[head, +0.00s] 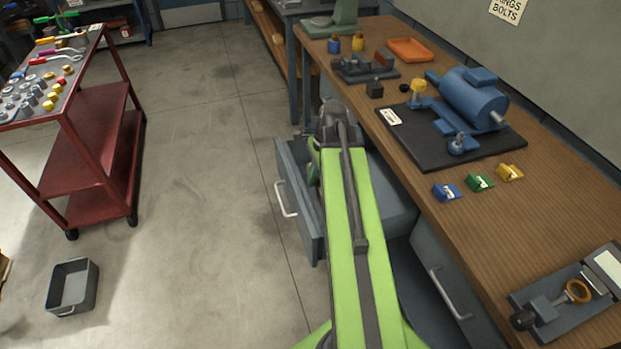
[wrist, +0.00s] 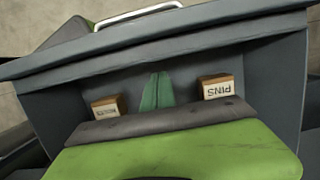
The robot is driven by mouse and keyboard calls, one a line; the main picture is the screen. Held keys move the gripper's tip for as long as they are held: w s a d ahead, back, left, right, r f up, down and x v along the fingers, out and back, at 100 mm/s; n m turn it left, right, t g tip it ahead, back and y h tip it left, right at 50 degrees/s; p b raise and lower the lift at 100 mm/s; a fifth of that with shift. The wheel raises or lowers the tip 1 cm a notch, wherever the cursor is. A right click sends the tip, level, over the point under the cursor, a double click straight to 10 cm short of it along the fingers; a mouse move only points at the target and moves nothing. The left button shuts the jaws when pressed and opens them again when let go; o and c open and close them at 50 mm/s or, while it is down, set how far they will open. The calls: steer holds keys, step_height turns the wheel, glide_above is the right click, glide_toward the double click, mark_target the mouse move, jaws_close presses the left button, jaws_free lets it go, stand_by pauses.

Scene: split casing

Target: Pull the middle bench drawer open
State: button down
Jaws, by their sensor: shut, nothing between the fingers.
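A grey bench drawer (head: 313,232) stands pulled out from under the wooden bench in the head view. Its bar handle (head: 286,199) is on the left, outer face. In the wrist view I look into the drawer (wrist: 275,60), and the handle (wrist: 140,15) shows beyond the front wall's top edge. My gripper (wrist: 156,90) is shut and empty, with its green fingers inside the drawer near the inner side of the front wall. Whether they touch it I cannot tell. In the head view my arm hides part of the drawer.
Inside the drawer are a box labelled PINS (wrist: 217,87) and another labelled box (wrist: 108,105). Another bench front with a handle (head: 450,292) is at lower right. A red cart (head: 95,140) and a grey bin (head: 72,287) stand left. The floor between is clear.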

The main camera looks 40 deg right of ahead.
steer(key=p+v, duration=0.7)
steer(key=v, duration=0.1)
steer(key=shift+d, duration=0.1)
